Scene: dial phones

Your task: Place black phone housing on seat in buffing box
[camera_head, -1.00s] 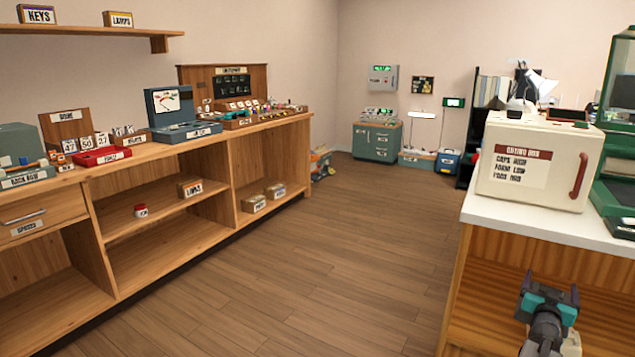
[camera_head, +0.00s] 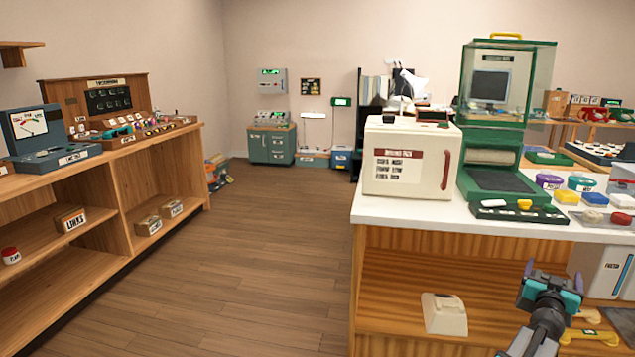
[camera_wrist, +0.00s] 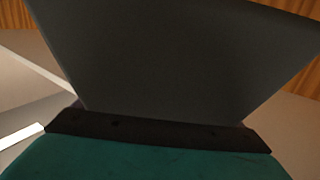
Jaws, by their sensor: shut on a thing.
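My gripper (camera_head: 553,283) is low at the right in the head view, in front of the wooden counter's open shelf. In the wrist view a dark grey, flat-sided piece (camera_wrist: 180,60), apparently the black phone housing, fills the middle just beyond my teal gripper, which is shut on it. The housing cannot be clearly made out in the head view. A green machine with a pale roller (camera_head: 493,157), apparently the buffing box, stands on the white countertop, up and left of my gripper. A dark flat bed (camera_head: 500,182) lies below the roller; I cannot tell whether this is the seat.
A cream oven-like box (camera_head: 408,160) stands left of the green machine, and a clear green-framed case (camera_head: 500,80) shows above it. A button strip (camera_head: 518,212) edges the counter. A cream housing (camera_head: 444,314) sits on the shelf below. Open floor (camera_head: 250,270) lies to the left.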

